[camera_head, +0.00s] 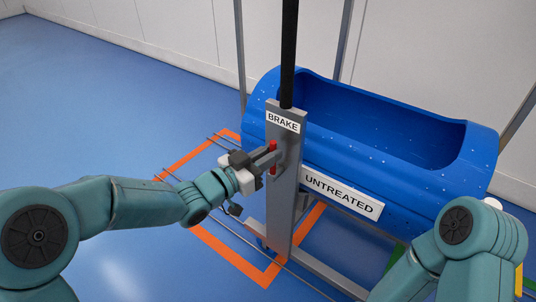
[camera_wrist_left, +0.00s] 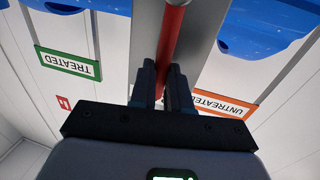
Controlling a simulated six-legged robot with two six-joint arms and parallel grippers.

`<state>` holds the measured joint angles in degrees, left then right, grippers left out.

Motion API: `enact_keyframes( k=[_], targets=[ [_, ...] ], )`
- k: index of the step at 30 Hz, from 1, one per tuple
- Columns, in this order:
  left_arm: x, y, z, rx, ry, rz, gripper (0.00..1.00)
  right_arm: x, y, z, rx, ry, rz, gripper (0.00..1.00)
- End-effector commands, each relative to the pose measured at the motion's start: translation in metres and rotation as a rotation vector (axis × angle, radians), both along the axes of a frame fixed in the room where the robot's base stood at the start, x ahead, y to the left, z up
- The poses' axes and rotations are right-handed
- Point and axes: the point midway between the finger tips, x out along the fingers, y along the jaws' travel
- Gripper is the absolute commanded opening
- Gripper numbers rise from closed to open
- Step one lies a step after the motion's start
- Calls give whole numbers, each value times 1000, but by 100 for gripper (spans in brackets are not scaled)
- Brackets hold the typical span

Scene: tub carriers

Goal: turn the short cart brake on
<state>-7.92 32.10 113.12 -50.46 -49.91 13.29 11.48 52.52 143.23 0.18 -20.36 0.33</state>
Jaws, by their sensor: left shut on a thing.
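The cart is a blue half-drum tub (camera_head: 385,155) on a grey frame, with a grey post (camera_head: 283,200) at its near left end. The post bears a white BRAKE label (camera_head: 283,121). Below the label is the red brake lever (camera_head: 274,146). My left gripper (camera_head: 270,159) is shut on this lever at the face of the post. In the left wrist view, the red lever (camera_wrist_left: 173,35) runs between the two fingers of the gripper (camera_wrist_left: 164,78). The fingers hide part of the lever in both views. My right gripper is out of view.
An UNTREATED sign (camera_head: 341,191) hangs on the cart's near side. A black pole (camera_head: 288,50) rises above the post. Orange tape (camera_head: 225,256) marks the floor around the cart. Blue floor (camera_head: 130,130) at left is clear. A green-framed TREATED sign (camera_wrist_left: 68,63) shows upside down.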

Motion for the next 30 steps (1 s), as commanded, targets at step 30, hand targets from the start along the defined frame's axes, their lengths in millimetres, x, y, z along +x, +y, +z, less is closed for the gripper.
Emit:
enact_keyframes(
  k=[30],
  targets=[
    [32,45,-25,-613,446,3,0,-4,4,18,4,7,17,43]
  ],
)
